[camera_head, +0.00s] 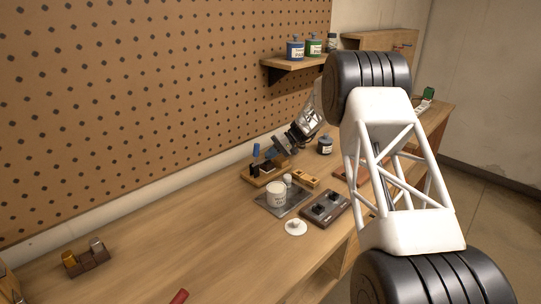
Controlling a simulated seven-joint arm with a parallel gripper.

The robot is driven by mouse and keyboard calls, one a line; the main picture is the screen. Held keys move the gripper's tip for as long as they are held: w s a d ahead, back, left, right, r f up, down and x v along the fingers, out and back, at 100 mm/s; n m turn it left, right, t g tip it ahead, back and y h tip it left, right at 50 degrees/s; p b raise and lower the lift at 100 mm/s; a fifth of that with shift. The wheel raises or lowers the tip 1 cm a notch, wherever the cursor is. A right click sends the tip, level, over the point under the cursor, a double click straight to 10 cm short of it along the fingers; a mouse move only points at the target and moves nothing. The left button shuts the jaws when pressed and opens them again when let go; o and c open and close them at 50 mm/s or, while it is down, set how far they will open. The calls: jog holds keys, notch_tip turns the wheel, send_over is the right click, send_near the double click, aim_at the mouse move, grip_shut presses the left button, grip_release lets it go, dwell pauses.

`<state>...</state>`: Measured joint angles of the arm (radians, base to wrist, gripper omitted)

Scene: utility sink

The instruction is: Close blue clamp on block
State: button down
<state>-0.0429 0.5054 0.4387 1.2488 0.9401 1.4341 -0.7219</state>
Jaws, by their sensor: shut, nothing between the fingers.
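A small fixture with a wooden base (248,180) stands on the bench against the pegboard wall. Blue upright parts, apparently the blue clamp (256,150), rise at its back left. Small dark pieces sit on the base; I cannot tell which is the block or whether the clamp touches it. My gripper (279,147) is just right of the blue parts, above the back of the fixture, pointing down and left. It is shut with nothing held. Its fingertips are small here, and I cannot tell whether they touch the clamp.
In front of the fixture are a white tub (276,196) on a dark plate, a white lid (295,227) and a dark grey box (325,208). The left bench is mostly clear. My arm covers much of the right side.

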jog(key=shift+r, duration=0.4)
notch_tip(320, 180, up, 3)
jog(key=shift+r, duration=0.2)
jog(key=v, duration=1)
jog(key=shift+w+d+f, duration=0.15)
jog(key=shift+w+f, duration=0.05)
jog(key=shift+f, duration=0.2)
jog(key=shift+s+r, duration=0.1)
jog(key=s+d+r+m+t+h, duration=0.15)
jog(key=s+r, duration=0.35)
jog(key=s, duration=0.6)
jog(key=s+d+r+h, duration=0.15)
jog(key=s+r, duration=0.35)
jog(key=s, duration=0.6)
jog(key=s+d+r+m+t+h, duration=0.1)
jog(key=s+r+h, duration=0.3)
jog(key=s, duration=0.6)
jog(key=s+d+f+t+h, duration=0.1)
jog(key=s+d, duration=0.1)
jog(key=s, duration=1)
jog(key=s+d+f+m+t+h, duration=0.1)
jog(key=s+d+f, duration=0.1)
jog(key=s, duration=1)
jog(key=s+d+f+m+t+h, duration=0.1)
jog(key=s+d+f, duration=0.1)
jog(key=s, duration=1)
jog(key=shift+s+d+h, duration=0.25)
jog(key=shift+s+h, duration=0.05)
jog(key=shift+h, duration=0.1)
